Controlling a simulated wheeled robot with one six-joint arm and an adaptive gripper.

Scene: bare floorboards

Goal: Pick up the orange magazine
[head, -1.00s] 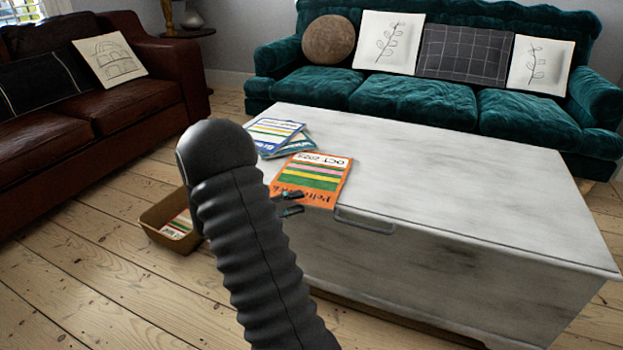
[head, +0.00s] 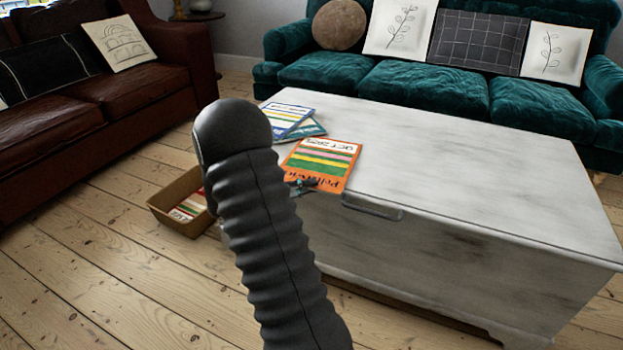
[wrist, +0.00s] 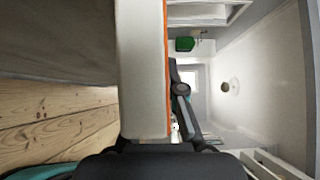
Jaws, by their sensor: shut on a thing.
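The orange magazine (head: 322,160) lies flat on the white chest near its front left edge, with its cover showing coloured stripes. In the wrist view it shows edge-on as a thin orange line (wrist: 166,60) along the pale chest lid. My gripper (head: 304,186) is at the magazine's front edge, shut on it. One dark finger (wrist: 180,95) shows beside the orange line in the wrist view. The other finger is mostly hidden there. My arm hides part of the area to the left of the gripper. I see no gap under the magazine.
The white chest (head: 450,180) has a metal handle (head: 372,207) just right of my gripper. A blue-and-white magazine (head: 288,119) and a teal one (head: 308,130) lie behind the orange one. A brown box (head: 172,212) with a magazine inside stands on the floor. Sofas stand left and behind.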

